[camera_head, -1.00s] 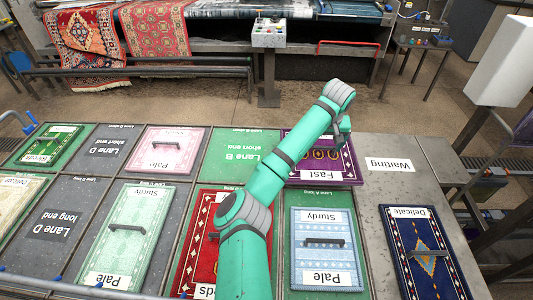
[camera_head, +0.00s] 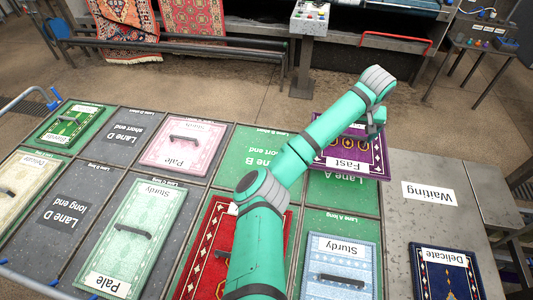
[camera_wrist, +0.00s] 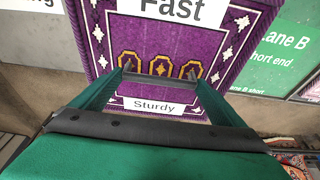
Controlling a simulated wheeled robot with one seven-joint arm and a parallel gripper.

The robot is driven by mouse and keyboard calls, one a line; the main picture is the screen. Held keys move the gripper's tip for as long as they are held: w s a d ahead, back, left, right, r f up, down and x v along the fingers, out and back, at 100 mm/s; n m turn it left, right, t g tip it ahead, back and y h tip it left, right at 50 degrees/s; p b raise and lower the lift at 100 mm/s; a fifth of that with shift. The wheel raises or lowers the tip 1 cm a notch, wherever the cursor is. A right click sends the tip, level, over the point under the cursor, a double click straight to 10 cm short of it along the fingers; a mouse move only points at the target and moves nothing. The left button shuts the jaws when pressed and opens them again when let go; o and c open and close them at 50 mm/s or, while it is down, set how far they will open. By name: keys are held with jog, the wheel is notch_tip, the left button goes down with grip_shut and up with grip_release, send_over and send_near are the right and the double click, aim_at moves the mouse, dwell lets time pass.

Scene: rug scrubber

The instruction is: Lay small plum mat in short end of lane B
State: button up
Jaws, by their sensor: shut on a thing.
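The small plum mat (camera_head: 356,155) is purple with gold ovals, a white border pattern and labels reading "Fast" and "Sturdy". It is over the short end of lane A, which shows green below and left of it. In the wrist view my gripper (camera_wrist: 160,78) is shut on the dark handle of the plum mat (camera_wrist: 200,45). In the head view my gripper is mostly hidden behind my wrist. The short end of lane B (camera_head: 249,155) is a bare green panel just left of the mat; it also shows at the right of the wrist view (camera_wrist: 275,50).
A pink mat (camera_head: 160,145) lies left of lane B's short end. A red mat (camera_head: 200,255) lies in the cell below it, partly behind my arm. A light blue mat (camera_head: 343,250) lies below lane A's short end. The grey "Waiting" area (camera_head: 450,220) has bare room around its label.

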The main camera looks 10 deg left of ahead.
jog(key=s+a, duration=0.1)
jog(key=a, duration=0.2)
jog(key=s+a+r, duration=0.1)
jog(key=a, duration=0.2)
jog(key=s+a, duration=0.2)
jog(key=a, duration=0.1)
jog(key=shift+a+r, duration=0.3)
jog(key=shift+a, duration=0.1)
jog(key=s+a+r, duration=0.1)
jog(key=s+a, duration=1.1)
jog(key=w+a+f, duration=0.2)
jog(key=w+f, duration=0.1)
jog(key=w+a+f, duration=0.2)
jog(key=w+f, duration=0.1)
jog(key=w, duration=0.1)
jog(key=w+a+f, duration=0.3)
jog(key=w, duration=0.1)
jog(key=shift+w+f, duration=0.25)
jog(key=shift+f, duration=1.6)
jog(key=shift+f, duration=0.15)
jog(key=o, duration=1.2)
